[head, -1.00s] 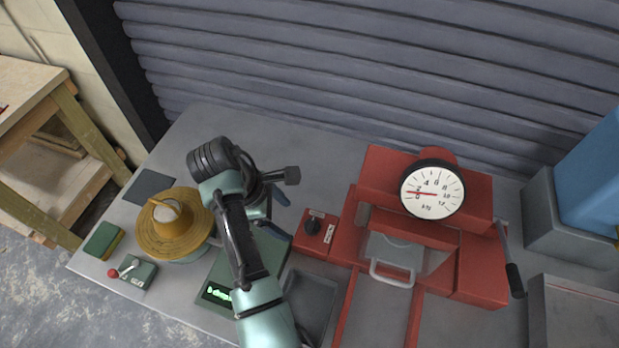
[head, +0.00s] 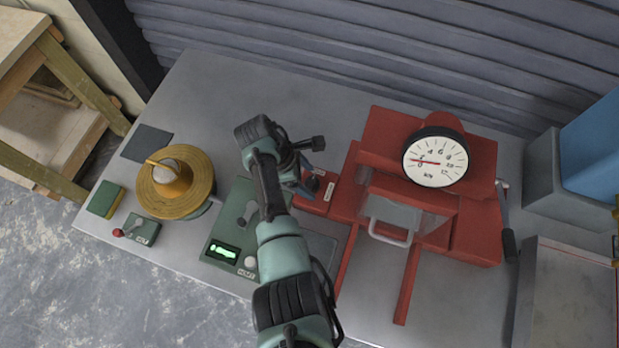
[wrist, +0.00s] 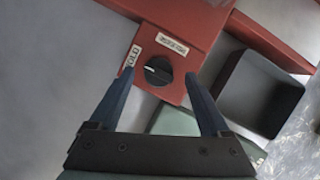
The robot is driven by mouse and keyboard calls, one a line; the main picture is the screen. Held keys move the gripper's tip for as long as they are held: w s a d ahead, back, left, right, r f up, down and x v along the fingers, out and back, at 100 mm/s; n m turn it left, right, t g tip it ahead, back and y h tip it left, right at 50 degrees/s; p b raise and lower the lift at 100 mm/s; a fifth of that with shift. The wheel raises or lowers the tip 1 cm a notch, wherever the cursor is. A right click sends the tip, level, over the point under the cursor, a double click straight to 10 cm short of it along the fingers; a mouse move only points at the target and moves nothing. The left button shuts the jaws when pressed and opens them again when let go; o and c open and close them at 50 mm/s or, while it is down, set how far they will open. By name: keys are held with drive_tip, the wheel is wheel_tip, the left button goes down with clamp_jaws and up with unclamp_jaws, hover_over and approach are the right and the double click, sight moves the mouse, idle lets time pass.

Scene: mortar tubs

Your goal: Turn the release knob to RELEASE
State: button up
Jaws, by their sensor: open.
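The release knob (wrist: 158,70) is a round black knob on a red plate. In the wrist view its white mark points left, towards the HOLD label (wrist: 131,57). The other label (wrist: 172,43), up and to the right of the knob, is too blurred to read surely. The knob also shows in the head view (head: 314,184), partly behind my gripper. My gripper (wrist: 160,75) is open, with one blue finger on each side of the knob in the picture. Nothing is between the fingers but the view of the knob, and I cannot tell whether they touch it.
The red press (head: 385,140) with a round dial (head: 436,160) and a clear guard stands right of the knob. A dark open tray (wrist: 262,92) lies beside the knob plate in the wrist view. A green box with a display (head: 222,249) and a brass-coloured round piece (head: 154,198) stand left.

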drive_tip(key=shift+x, duration=0.8)
drive_tip(key=shift+c, duration=0.2)
drive_tip(key=shift+w, duration=0.1)
clamp_jaws()
